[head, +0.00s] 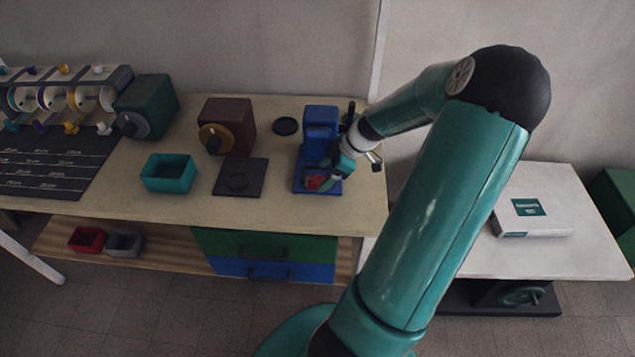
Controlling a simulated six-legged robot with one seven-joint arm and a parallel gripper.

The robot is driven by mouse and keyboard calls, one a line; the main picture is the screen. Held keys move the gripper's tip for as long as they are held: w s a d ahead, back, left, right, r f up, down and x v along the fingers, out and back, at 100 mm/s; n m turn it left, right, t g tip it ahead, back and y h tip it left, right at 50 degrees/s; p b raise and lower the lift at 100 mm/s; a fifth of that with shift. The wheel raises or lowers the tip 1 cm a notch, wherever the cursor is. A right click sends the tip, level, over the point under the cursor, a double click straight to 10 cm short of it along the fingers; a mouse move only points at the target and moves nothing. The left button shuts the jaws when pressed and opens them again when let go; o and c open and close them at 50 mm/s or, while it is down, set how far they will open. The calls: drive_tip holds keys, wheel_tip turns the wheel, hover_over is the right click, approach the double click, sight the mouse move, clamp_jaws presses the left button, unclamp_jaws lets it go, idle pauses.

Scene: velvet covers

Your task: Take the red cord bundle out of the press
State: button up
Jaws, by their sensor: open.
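The blue press (321,122) stands on the wooden bench, right of its middle, near the bench's right end. The red cord bundle (314,182) shows as a small red patch low at the front of the press, on its base. My gripper (330,178) is open at the right front of the press, close beside the red bundle. Part of the bundle and the press base is hidden behind my gripper. I cannot tell whether the fingers touch the bundle.
A dark square plate (240,178), a teal open box (169,173) and a maroon box with a dial (226,126) stand left of the press. A black disc (286,126) lies behind. A white table (590,232) with a white box stands right.

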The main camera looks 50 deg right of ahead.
sight(318, 183)
drive_tip(key=x, duration=0.3)
drive_tip(key=c, duration=1.1)
drive_tip(key=shift+r, duration=0.1)
drive_tip(key=shift+c, duration=0.2)
